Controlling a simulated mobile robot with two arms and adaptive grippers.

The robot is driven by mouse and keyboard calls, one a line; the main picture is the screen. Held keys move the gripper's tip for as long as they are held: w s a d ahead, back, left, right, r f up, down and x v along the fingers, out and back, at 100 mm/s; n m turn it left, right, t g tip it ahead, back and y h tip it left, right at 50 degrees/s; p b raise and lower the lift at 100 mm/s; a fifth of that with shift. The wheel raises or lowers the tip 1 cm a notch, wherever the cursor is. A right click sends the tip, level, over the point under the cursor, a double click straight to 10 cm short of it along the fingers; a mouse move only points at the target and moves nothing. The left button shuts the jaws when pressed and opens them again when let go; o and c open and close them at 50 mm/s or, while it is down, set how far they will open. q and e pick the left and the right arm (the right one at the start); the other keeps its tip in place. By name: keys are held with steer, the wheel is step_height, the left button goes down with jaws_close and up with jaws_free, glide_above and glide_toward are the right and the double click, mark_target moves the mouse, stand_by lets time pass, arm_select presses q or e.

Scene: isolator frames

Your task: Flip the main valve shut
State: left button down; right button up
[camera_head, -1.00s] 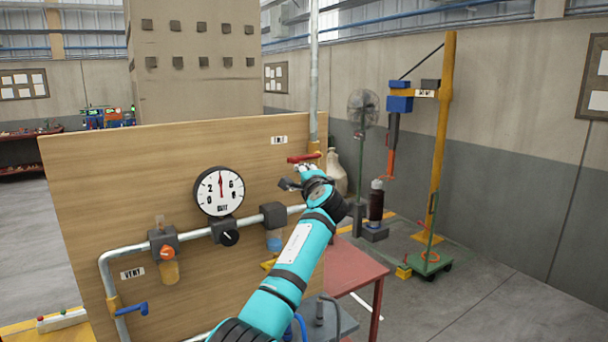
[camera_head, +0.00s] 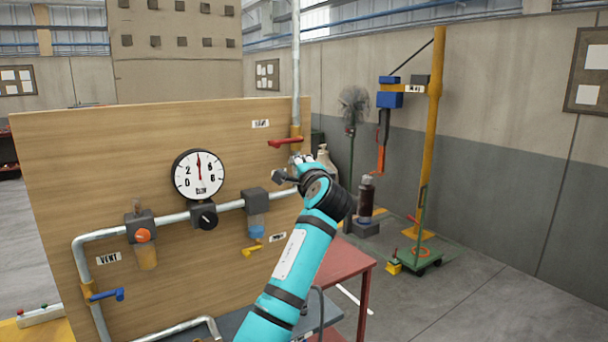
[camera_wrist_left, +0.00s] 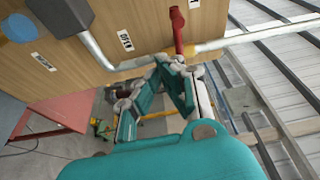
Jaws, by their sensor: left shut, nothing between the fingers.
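The valve with the red handle (camera_head: 285,142) is at the upper right of the wooden panel, on a yellow fitting of the vertical pipe. A small label (camera_head: 260,124), too blurred to read surely, is above left of it. The handle points left, crosswise to the pipe. The red handle (camera_wrist_left: 178,32) also shows at the top of the left wrist view. My left gripper (camera_head: 297,165) is shut and empty, just below the handle; I cannot tell whether it touches. Its fingers (camera_wrist_left: 163,62) come together near the handle in the wrist view. My right gripper is not in view.
The panel (camera_head: 110,180) also carries a gauge (camera_head: 198,174), a blue handle (camera_head: 106,295) by a VENT label, a yellow handle (camera_head: 253,250) and grey pipes. A red table (camera_head: 345,262) stands below my arm. Floor to the right is open beside a green cart (camera_head: 424,259).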

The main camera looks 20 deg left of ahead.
arm_select(q)
steer(key=shift+s+d+r, duration=0.1)
steer(key=shift+s+d, duration=0.2)
steer(key=shift+d, duration=0.2)
steer(key=shift+s+d+r, duration=0.1)
steer(key=shift+s+d, duration=0.15)
steer(key=shift+d, duration=0.2)
